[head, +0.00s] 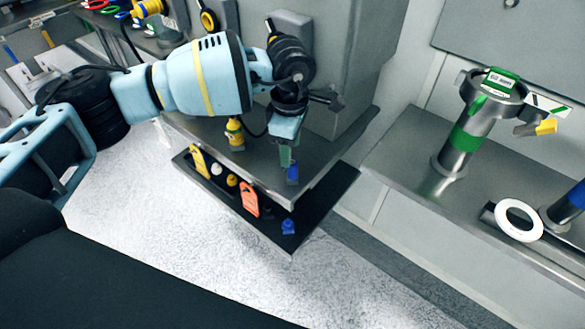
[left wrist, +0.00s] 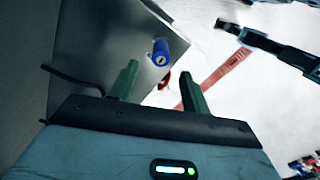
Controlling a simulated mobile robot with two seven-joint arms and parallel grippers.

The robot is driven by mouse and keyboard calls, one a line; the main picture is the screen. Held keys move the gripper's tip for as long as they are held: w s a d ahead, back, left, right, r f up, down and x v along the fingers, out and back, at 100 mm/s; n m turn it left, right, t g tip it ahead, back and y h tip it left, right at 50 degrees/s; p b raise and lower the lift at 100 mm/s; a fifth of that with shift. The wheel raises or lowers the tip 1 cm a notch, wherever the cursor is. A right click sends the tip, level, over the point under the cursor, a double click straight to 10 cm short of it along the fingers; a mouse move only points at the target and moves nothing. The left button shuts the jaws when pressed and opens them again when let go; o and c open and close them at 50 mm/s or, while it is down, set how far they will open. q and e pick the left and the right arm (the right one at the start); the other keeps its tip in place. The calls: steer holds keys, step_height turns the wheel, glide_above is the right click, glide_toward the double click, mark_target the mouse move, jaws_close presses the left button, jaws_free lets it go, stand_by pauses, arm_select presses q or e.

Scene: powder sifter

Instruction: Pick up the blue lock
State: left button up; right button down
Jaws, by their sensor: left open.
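My left gripper (head: 287,156) points down over the front edge of the grey counter, its green fingers open. A small blue lock (head: 292,173) shows right below the fingertips in the head view. In the left wrist view the blue lock (left wrist: 161,52) has a round face with a keyhole and lies just past the open fingertips (left wrist: 158,78), roughly centred between them. I cannot tell whether the fingers touch it. Another small blue item (head: 288,227) sits in the black tray below. My right gripper is not in view.
The black tray (head: 270,238) below the counter edge holds a yellow tag (head: 199,161), an orange-red tag (head: 249,199) and small yellow pieces. A yellow bottle (head: 235,133) stands on the counter. A metal pipe with a green band (head: 466,136) and a white ring (head: 519,220) are at right.

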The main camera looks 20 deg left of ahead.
arm_select(q)
steer(key=shift+d+f, duration=0.2)
steer(key=shift+f, duration=2.45)
jaws_close()
steer(key=shift+r, duration=0.15)
steer(key=shift+r, duration=0.45)
step_height(320, 180, up, 2)
steer(key=shift+r, duration=0.15)
steer(key=s+a+r, duration=0.1)
steer(key=s, duration=1.5)
steer(key=shift+a+r, duration=0.15)
steer(key=shift+r, duration=0.15)
